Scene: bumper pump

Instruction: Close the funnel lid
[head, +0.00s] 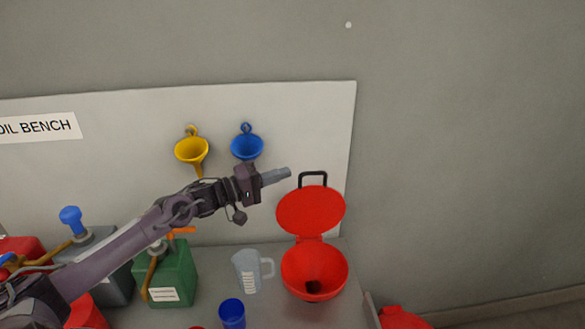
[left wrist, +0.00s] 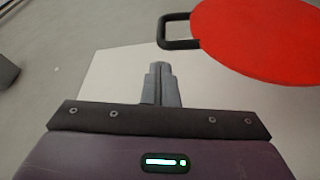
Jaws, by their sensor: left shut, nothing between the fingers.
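A red funnel (head: 326,278) stands on the bench at the right end, its dark drain hole showing. Its round red lid (head: 311,210) is open and upright behind it, hinged at the bowl's back. A black handle (head: 313,178) sticks up from the lid's top. My left gripper (head: 288,172) is shut and empty, just left of the handle and apart from it. In the left wrist view my left gripper (left wrist: 160,68) points at the pale board, with the lid (left wrist: 265,35) and handle (left wrist: 177,31) at the upper right. My right gripper is not in view.
A clear measuring jug (head: 246,272) and a blue cup (head: 232,313) stand left of the funnel. A green can (head: 174,274) is under my left arm. Yellow (head: 191,151) and blue (head: 247,146) funnels hang on the board. Free wall lies right of the lid.

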